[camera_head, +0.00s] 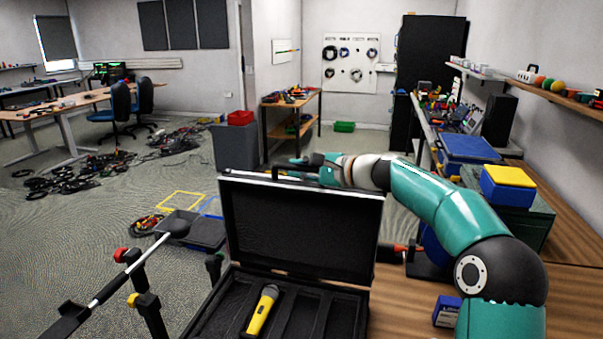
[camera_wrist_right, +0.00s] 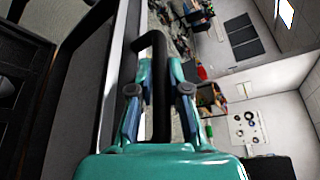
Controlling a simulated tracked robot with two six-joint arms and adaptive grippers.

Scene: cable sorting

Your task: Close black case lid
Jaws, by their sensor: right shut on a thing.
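The black case (camera_head: 290,312) stands open on the wooden table, with a yellow microphone (camera_head: 263,309) in its foam-lined base. Its lid (camera_head: 300,228) stands about upright, with a silver rim and dark lining. My right gripper (camera_head: 308,162) is at the lid's top edge, its arm reaching in from the right behind the lid. In the right wrist view my gripper (camera_wrist_right: 160,80) has its fingers on either side of the lid's black handle (camera_wrist_right: 157,50), shut on it. The lid (camera_wrist_right: 82,85) fills the left of that view. My left gripper is not in view.
A stand with a rod and red and yellow knobs (camera_head: 140,285) is left of the case. A small blue box (camera_head: 446,311) lies on the table right of the case. A yellow-topped blue box (camera_head: 508,187) is farther right. Cables (camera_head: 85,175) lie on the floor.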

